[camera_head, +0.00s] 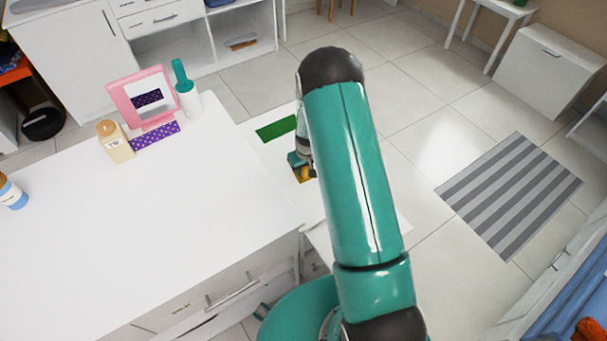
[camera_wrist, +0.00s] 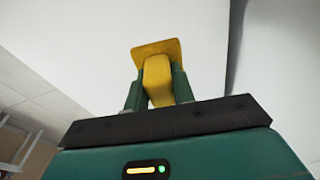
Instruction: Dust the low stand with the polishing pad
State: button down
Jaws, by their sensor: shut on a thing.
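The low stand (camera_head: 390,216) is a low white surface to the right of the white counter, largely hidden behind my arm. The yellow polishing pad (camera_head: 303,175) shows at the arm's left edge, over the stand. My gripper (camera_head: 299,160) is partly hidden by the arm. In the wrist view, its two green fingers (camera_wrist: 157,88) are shut on the narrow yellow grip of the pad (camera_wrist: 157,49), whose wider plate faces a plain white surface. I cannot tell whether the pad touches the stand.
A green flat piece (camera_head: 276,128) lies on the stand's far left part. The white counter (camera_head: 130,220) at left holds a pink-framed mirror (camera_head: 143,96), a teal-topped bottle (camera_head: 186,92) and a beige bottle (camera_head: 115,143). A striped mat (camera_head: 510,195) lies on the open tiled floor at right.

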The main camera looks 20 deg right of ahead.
jog(key=shift+r, duration=1.15)
